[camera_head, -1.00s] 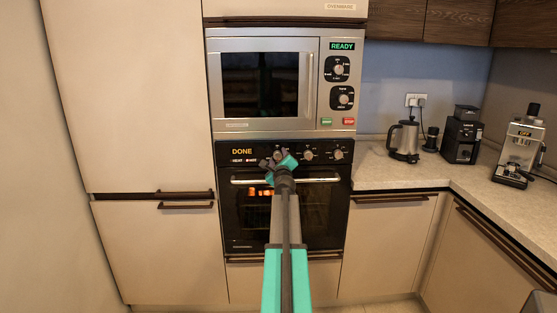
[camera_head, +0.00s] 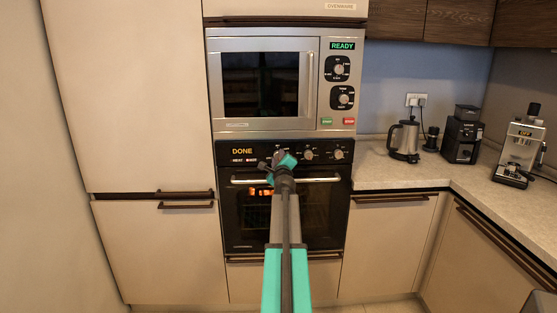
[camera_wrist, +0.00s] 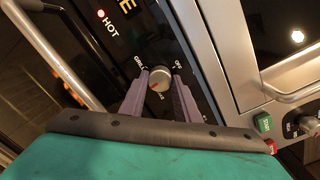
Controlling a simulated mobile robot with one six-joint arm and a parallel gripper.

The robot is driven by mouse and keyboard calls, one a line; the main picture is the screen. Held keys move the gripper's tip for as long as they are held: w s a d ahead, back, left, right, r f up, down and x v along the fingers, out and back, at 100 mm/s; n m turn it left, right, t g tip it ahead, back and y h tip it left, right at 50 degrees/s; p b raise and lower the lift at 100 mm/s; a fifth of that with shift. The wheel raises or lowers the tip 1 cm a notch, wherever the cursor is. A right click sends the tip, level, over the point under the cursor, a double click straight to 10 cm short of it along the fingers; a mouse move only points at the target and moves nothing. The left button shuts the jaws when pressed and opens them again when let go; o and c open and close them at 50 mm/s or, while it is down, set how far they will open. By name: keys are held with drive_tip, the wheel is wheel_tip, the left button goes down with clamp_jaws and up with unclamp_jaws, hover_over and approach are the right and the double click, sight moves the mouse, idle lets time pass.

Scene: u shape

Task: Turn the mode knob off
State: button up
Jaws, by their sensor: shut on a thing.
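The oven's control panel holds a row of knobs. The mode knob (camera_wrist: 160,77) is a round silver knob with an orange pointer mark, with OFF, GRILL and a partly covered label ending in "KE" printed around it. Its mark faces the partly covered label, away from OFF. My gripper (camera_wrist: 159,82) is shut on this knob, one purple-grey finger on each side. In the head view my gripper (camera_head: 276,160) is at the left knob of the panel and mostly hides it.
The oven (camera_head: 243,215) displays DONE, with HOT lit in the wrist view. Its handle bar (camera_head: 320,180) runs just below the knobs. Two more oven knobs (camera_head: 308,155) sit to the right. The microwave (camera_head: 227,128) above displays READY.

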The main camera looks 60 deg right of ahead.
drive_tip(key=n, duration=0.5)
drive_tip(key=shift+w+b, duration=0.1)
drive_tip(key=shift+b, duration=0.2)
drive_tip(key=n+b, duration=0.1)
drive_tip(key=n, duration=0.3)
drive_tip(key=n+b, duration=0.1)
drive_tip(key=n, duration=0.3)
drive_tip(key=shift+f, duration=0.1)
drive_tip(key=n+b, duration=0.3)
drive_tip(key=n, duration=0.1)
drive_tip(key=shift+a, duration=0.1)
drive_tip(key=n+b, duration=0.2)
drive_tip(key=n, duration=0.1)
drive_tip(key=shift+f+n+g, duration=0.1)
drive_tip(key=shift+n+g, duration=0.3)
drive_tip(key=n+b, duration=0.2)
drive_tip(key=n, duration=0.2)
drive_tip(key=shift+b, duration=0.4)
drive_tip(key=n+b, duration=0.1)
drive_tip(key=n, duration=0.3)
drive_tip(key=shift+n+b, duration=0.3)
drive_tip(key=shift+n, duration=0.1)
drive_tip(key=n+b, duration=0.1)
drive_tip(key=n, duration=0.3)
drive_tip(key=shift+h, duration=0.3)
drive_tip(key=shift+n, duration=0.4)
